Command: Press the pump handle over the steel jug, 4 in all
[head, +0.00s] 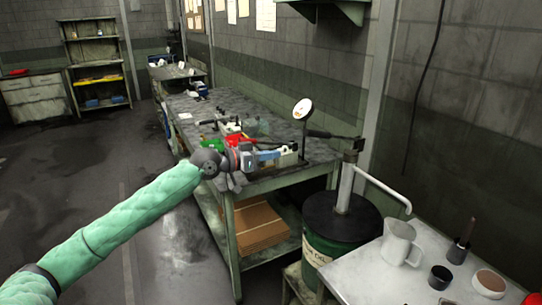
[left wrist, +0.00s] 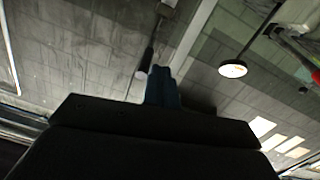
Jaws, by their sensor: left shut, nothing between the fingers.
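The pump handle (head: 325,134) is a dark bar sticking out to the left from the head of the pump, roughly level. The grey pump column (head: 345,188) stands on a dark green drum with a black lid. Its pale spout (head: 385,190) slopes down to the right toward the steel jug (head: 398,244), which stands upright on the light table. My left gripper (head: 270,155) is shut and empty, left of and lower than the handle in the head view, apart from it. Its blue fingers (left wrist: 162,86) show in the left wrist view, with a dark rod, likely the handle (left wrist: 147,60), beyond them. My right gripper is not in view.
A dark cup (head: 440,277), a brush-like tool (head: 460,243) and a round tin (head: 489,283) stand near the jug. Floor at left is clear.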

